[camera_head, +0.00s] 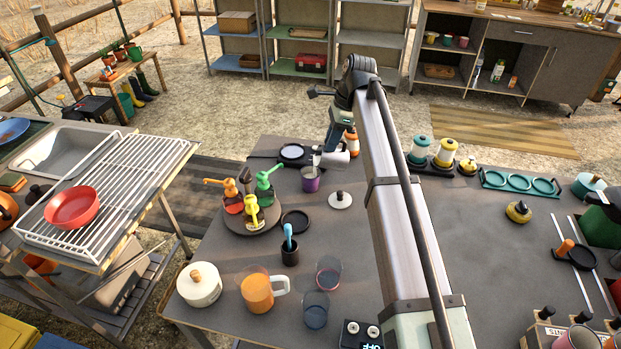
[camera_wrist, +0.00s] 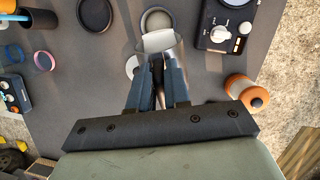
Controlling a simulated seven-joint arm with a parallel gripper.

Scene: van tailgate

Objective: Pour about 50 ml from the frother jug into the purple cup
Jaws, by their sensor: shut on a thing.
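The metal frother jug (camera_head: 335,160) is held by my gripper (camera_head: 338,142) above the table. In the wrist view my gripper (camera_wrist: 158,78) is shut on the jug, whose pale rim (camera_wrist: 160,41) shows just beyond the fingertips. The purple cup (camera_head: 310,181) stands upright on the table, just left of and below the jug. From above, its round mouth (camera_wrist: 157,18) shows beside the jug's rim, partly covered by it. The jug looks leaned toward the cup, but the exact tilt is unclear. I see no stream, and the liquid levels cannot be made out.
A black frother base (camera_head: 290,152) with a knob lies behind the cup. A white knobbed lid (camera_head: 340,201) and a black coaster (camera_head: 295,221) lie in front. Pump bottles (camera_head: 252,214) stand on a round tray at left. An orange-capped jar (camera_wrist: 246,91) stands close to my gripper.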

